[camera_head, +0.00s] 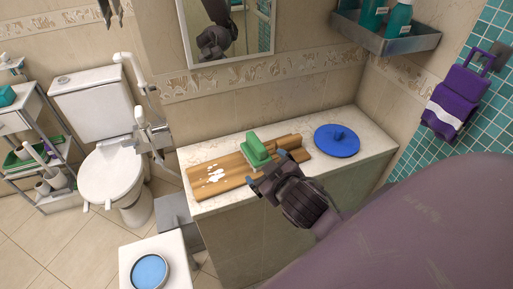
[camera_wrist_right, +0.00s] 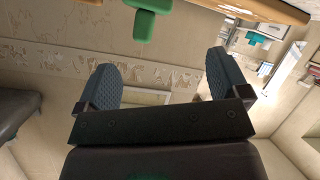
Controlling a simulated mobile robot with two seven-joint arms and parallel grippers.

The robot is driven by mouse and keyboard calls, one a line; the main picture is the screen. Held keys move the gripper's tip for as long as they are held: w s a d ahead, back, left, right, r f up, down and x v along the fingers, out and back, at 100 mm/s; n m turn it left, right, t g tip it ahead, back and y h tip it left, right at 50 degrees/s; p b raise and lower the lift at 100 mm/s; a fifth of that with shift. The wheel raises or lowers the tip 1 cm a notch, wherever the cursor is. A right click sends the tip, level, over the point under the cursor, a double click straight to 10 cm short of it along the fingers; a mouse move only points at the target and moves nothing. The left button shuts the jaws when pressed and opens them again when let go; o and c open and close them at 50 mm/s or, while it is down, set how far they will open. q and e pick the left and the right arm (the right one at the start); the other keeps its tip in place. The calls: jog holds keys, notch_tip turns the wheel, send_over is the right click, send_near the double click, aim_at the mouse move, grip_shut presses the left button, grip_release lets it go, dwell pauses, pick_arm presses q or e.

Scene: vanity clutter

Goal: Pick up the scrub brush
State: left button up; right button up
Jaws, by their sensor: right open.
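The green scrub brush (camera_head: 255,147) sits on a wooden board (camera_head: 230,178) on the vanity counter, near the board's middle. It also shows in the right wrist view (camera_wrist_right: 146,20), at the top, beyond the fingertips. My right gripper (camera_head: 270,172) is at the counter's front edge, just in front of the brush and to its lower right. In the right wrist view, my right gripper (camera_wrist_right: 165,75) has its two fingers wide apart with nothing between them. My left gripper is not in view.
White spots (camera_head: 214,175) mark the board's left part. A blue round lid-like thing (camera_head: 337,140) lies on the counter (camera_head: 372,149) to the right. A mirror (camera_head: 228,62) hangs behind. A toilet (camera_head: 112,170) and a low white stand with a blue-topped tin (camera_head: 149,271) are to the left.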

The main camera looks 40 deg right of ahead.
jog(key=w+a+r+n+t+y, duration=0.2)
jog(key=w+a+r+n+y, duration=0.2)
jog(key=a+r+n+y, duration=0.3)
jog(key=w+a+r+n+t+y, duration=0.35)
jog(key=a+r+n+y, duration=0.2)
jog(key=n+y, duration=0.3)
jog(key=n+g+h, duration=1.3)
jog(key=n+g, duration=0.3)
jog(key=g, duration=0.3)
send_over(256, 139)
jog(key=shift+t, duration=0.25)
notch_tip(256, 139, down, 7)
jog(key=shift+w+a, duration=0.1)
jog(key=shift+a, duration=0.05)
jog(key=shift+d+p, duration=0.2)
jog(key=shift+p, duration=0.1)
jog(key=shift+f, duration=0.4)
notch_tip(256, 139, down, 4)
jog(key=shift+f, duration=0.55)
jog(key=f, duration=0.1)
jog(key=f+p, duration=0.1)
jog(key=f, duration=0.2)
jog(key=shift+s+a, duration=0.2)
jog(key=shift+s, duration=0.05)
jog(key=shift+f, duration=0.4)
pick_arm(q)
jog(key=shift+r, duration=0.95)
pick_arm(e)
jog(key=c, duration=1.1)
